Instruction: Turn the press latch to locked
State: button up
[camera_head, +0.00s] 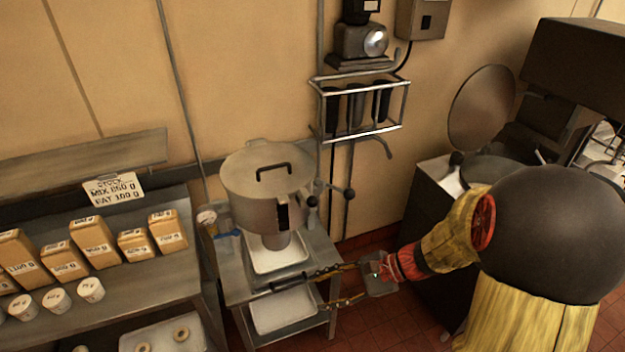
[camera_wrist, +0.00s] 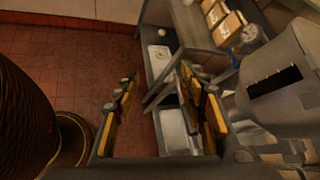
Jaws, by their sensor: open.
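The press appears to be the large metal pot-shaped vessel (camera_head: 268,186) on a steel stand, with a black top handle (camera_head: 272,169) and a dark vertical slot on its front. It also shows at the right of the wrist view (camera_wrist: 285,75). A lever with a black knob (camera_head: 348,193) sticks out at its right side; I cannot tell whether this is the latch or how it is set. My gripper (camera_head: 318,288) is open and empty, below and right of the vessel, in front of the stand. Its spread fingers show in the wrist view (camera_wrist: 158,84), apart from the vessel.
White trays sit on the stand's top (camera_head: 279,262) and lower shelf (camera_head: 285,328). A steel table (camera_head: 130,283) at left holds labelled brown packs and white cups. A wire rack (camera_head: 362,132) hangs on the wall. A dark cabinet stands at right. Red tiled floor (camera_wrist: 70,55) is open.

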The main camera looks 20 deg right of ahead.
jog(key=w+d+r+m+t, duration=0.5)
jog(key=w+m+t, duration=0.2)
jog(key=w, duration=0.3)
jog(key=m+t, duration=0.3)
send_near(313, 201)
jog(key=w+a+f, duration=0.1)
jog(key=w, duration=0.2)
jog(key=p+x, duration=0.1)
jog(key=x, duration=0.6)
jog(key=shift+w+a+f, duration=0.1)
jog(key=shift+w+a, duration=0.1)
jog(key=shift+w, duration=0.15)
jog(key=shift+c, duration=1.1)
jog(key=c, duration=0.7)
grip_shut()
